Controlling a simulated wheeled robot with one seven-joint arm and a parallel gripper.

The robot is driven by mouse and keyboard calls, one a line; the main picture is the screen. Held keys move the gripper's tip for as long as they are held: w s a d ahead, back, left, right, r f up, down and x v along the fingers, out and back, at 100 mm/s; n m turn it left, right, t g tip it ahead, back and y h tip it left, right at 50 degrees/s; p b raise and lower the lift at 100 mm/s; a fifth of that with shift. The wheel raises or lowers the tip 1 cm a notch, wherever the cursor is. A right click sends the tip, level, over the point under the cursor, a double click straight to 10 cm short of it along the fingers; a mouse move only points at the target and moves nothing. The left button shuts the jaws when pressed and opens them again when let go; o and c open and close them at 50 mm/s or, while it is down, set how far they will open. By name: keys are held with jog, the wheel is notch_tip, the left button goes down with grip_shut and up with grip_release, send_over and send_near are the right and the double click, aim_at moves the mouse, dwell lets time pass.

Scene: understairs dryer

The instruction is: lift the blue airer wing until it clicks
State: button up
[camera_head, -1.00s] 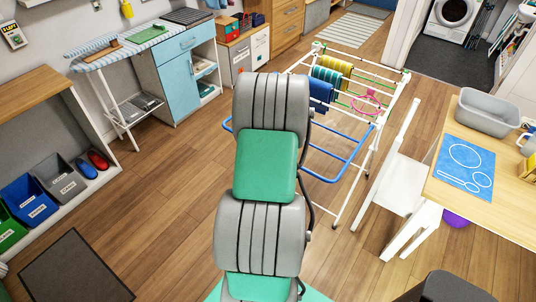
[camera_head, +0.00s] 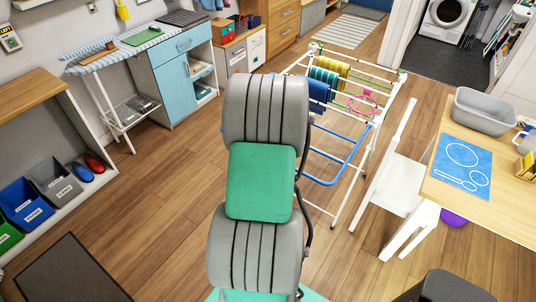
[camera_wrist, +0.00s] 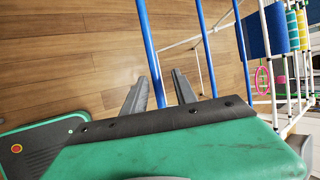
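The blue airer wing (camera_head: 340,158) hangs out low from the near side of the white airer (camera_head: 367,150), partly hidden behind my arm in the head view. In the wrist view its blue bars (camera_wrist: 205,45) run up and down the picture. My gripper (camera_wrist: 158,88) has its two grey fingers apart, with one blue bar (camera_wrist: 150,50) passing between them in the picture. I cannot tell whether the fingers touch that bar. The head view does not show the fingers, as my arm hides them.
Yellow, green and blue cloths (camera_head: 326,80) and a pink ring hanger (camera_head: 362,104) hang on the airer. A white chair (camera_head: 391,185) and a table (camera_head: 515,205) with a grey tub (camera_head: 486,111) stand close on its right. The floor to the left (camera_head: 160,185) is open.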

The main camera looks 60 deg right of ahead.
jog(key=v, duration=0.4)
jog(key=shift+s+a+r, duration=0.15)
jog(key=shift+r, duration=0.15)
